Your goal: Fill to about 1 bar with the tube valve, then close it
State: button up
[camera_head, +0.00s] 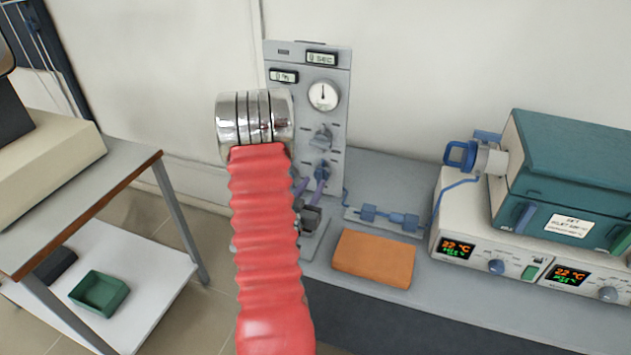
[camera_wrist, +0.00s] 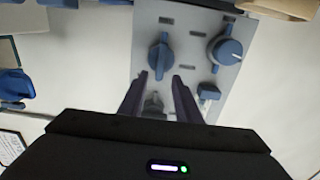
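A grey control panel (camera_head: 338,125) stands against the wall. It carries a round white gauge (camera_head: 323,95), whose needle points roughly up; its numbers are too small to read. Below the gauge are a knob (camera_head: 321,138) and a lower blue knob (camera_head: 321,171). The wrist view shows a blue bar-handled knob (camera_wrist: 160,57) and a round blue knob (camera_wrist: 227,51) on the panel. My gripper (camera_wrist: 157,88) is open and empty, its two dark fingers apart just below the bar-handled knob in the picture. In the head view my gripper (camera_head: 311,192) is partly hidden by my red arm.
Blue fittings with tubing (camera_head: 385,216) lie on the bench, right of the panel. An orange block (camera_head: 373,259) lies in front. Furnace controllers (camera_head: 476,235) and a teal furnace (camera_head: 565,165) stand at right. A separate table (camera_head: 140,170) stands at left, with a green tray (camera_head: 99,292) on its lower shelf.

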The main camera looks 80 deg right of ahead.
aim_at(318, 175)
jog(key=shift+s+d, duration=0.2)
jog(key=shift+d, duration=1.6)
jog(key=shift+c, duration=0.2)
grip_shut()
